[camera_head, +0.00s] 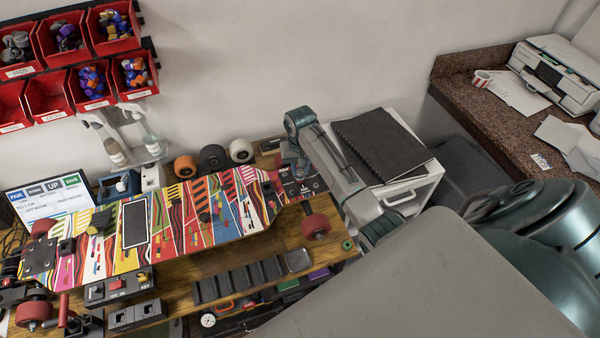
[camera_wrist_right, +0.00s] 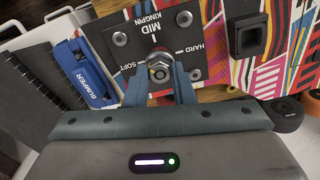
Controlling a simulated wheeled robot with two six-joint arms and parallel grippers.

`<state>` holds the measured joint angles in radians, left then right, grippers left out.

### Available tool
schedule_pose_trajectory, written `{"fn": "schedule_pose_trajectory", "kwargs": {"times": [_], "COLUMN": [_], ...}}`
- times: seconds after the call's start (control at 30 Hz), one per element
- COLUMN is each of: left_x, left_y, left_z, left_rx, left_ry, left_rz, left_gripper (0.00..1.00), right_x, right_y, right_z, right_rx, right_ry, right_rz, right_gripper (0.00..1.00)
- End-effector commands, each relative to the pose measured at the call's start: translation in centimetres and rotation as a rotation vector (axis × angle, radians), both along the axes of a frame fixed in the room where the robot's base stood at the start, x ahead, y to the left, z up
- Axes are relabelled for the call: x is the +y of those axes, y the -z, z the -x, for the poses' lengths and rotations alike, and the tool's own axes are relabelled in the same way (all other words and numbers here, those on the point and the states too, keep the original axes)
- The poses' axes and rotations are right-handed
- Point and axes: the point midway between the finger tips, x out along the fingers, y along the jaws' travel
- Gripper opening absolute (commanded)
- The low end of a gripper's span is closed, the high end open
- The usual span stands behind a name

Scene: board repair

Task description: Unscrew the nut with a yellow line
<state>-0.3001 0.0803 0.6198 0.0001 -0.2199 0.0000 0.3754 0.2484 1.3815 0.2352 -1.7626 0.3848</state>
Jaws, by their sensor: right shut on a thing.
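The skateboard (camera_head: 205,215), with a multicoloured striped deck, lies across the workbench in the head view. In the right wrist view, a dark plate (camera_wrist_right: 190,45) marked MID, KINGPIN, SOFT and HARD sits at its end. A silver nut (camera_wrist_right: 160,72) with a reddish ring stands on this plate. My right gripper (camera_wrist_right: 160,84) is shut on the nut, one fingertip on each side. I cannot make out a yellow line on it. In the head view my right gripper (camera_head: 292,160) is at the board's right end, and the nut is hidden there. My left gripper is not in view.
A blue part marked BUMPER (camera_wrist_right: 82,72) lies left of the plate. Red wheels (camera_head: 315,226) stick out near the board. A white cabinet (camera_head: 412,195) bearing a black folder (camera_head: 380,145) stands behind my right arm. Red bins (camera_head: 60,40) hang on the wall.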

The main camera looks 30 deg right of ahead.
Motion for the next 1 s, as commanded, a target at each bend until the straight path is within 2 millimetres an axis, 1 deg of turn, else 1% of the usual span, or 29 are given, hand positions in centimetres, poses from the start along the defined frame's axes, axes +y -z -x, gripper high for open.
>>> {"fn": "schedule_pose_trajectory", "kwargs": {"times": [0.17, 0.27, 0.37, 0.5, 0.67, 0.77, 1.0], "left_x": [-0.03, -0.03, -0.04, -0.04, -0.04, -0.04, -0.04], "left_y": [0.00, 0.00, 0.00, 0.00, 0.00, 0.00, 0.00], "left_z": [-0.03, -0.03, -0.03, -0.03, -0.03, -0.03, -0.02], "left_rx": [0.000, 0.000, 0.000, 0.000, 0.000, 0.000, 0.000], "left_ry": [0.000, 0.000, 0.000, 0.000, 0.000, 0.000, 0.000], "left_rz": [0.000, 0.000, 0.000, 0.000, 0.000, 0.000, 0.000], "left_gripper": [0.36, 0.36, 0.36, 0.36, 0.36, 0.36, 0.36], "right_x": [0.00, 0.00, 0.00, 0.00, 0.00, 0.00, 0.00], "right_y": [-0.01, -0.01, -0.03, -0.04, -0.06, -0.06, -0.06], "right_z": [-0.01, -0.01, -0.01, -0.01, -0.01, -0.01, -0.01], "right_rx": [0.000, 0.000, 0.000, 0.000, 0.000, 0.000, 0.000], "right_ry": [0.001, -0.034, -0.141, -0.327, -0.471, -0.499, -0.501], "right_rz": [0.000, 0.000, 0.000, 0.000, 0.000, 0.000, 0.000], "right_gripper": [0.06, 0.06, 0.06, 0.06, 0.06, 0.06, 0.06]}}
